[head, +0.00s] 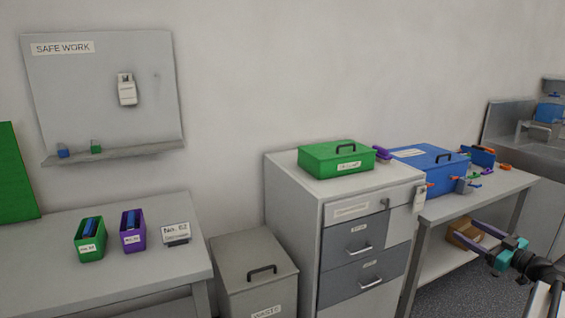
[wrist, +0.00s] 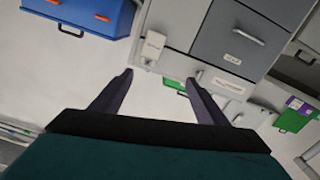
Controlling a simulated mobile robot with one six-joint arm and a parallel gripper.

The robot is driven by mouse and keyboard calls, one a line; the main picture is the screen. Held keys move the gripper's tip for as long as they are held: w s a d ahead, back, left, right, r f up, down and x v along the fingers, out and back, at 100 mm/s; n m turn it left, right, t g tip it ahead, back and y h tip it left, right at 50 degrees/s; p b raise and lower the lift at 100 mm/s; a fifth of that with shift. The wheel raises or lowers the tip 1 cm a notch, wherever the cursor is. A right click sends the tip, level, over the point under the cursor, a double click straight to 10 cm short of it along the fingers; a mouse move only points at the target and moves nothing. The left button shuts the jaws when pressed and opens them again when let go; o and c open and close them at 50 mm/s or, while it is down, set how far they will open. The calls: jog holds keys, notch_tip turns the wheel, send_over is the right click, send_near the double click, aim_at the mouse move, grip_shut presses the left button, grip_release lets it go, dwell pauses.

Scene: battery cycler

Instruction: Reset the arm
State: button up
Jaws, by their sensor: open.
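My gripper (head: 475,236) is at the lower right in the head view, in front of the side table. Its two dark fingers are spread apart with nothing between them. In the wrist view my gripper (wrist: 158,82) also shows open and empty, its fingers pointing toward the cabinet and the wall. It touches nothing that I can see.
A grey drawer cabinet (head: 337,213) bears a green box (head: 337,159). A blue box (head: 428,165) stands on the table right of it. A waste bin (head: 255,276) is left of the cabinet. A left table (head: 105,275) bears green and purple bins.

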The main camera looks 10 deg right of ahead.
jog(key=w+a+f+m+g+y, duration=0.1)
jog(key=w+a+f+g, duration=0.15)
jog(key=a+f, duration=0.85)
jog(key=w+a+f+m+g+y, duration=0.15)
jog(key=a+f+g, duration=0.25)
jog(key=a+f, duration=0.7)
jog(key=s+a+f+m+g+p, duration=0.1)
jog(key=s+a+f+g, duration=0.2)
jog(key=a+f, duration=0.55)
jog(key=s+a+f+m+g, duration=0.1)
jog(key=s+a+f+g, duration=0.2)
jog(key=a+f, duration=0.55)
jog(key=s+a+f+g+h, duration=0.1)
jog(key=s+a+f+g, duration=0.2)
jog(key=s+a+f, duration=0.3)
jog(key=s+a+f+g+h, duration=0.1)
jog(key=s+a+f+g, duration=0.25)
jog(key=s+a, duration=0.55)
jog(key=s+a+f+g+h, duration=0.1)
jog(key=s+f+g+h, duration=0.1)
jog(key=s, duration=0.7)
jog(key=s+a+f+g+h+p, duration=0.1)
jog(key=s+f+h, duration=0.2)
jog(key=s, duration=0.7)
jog(key=shift+a+f+m+g, duration=0.35)
jog(key=shift+f+m+g, duration=0.1)
jog(key=shift+f, duration=0.25)
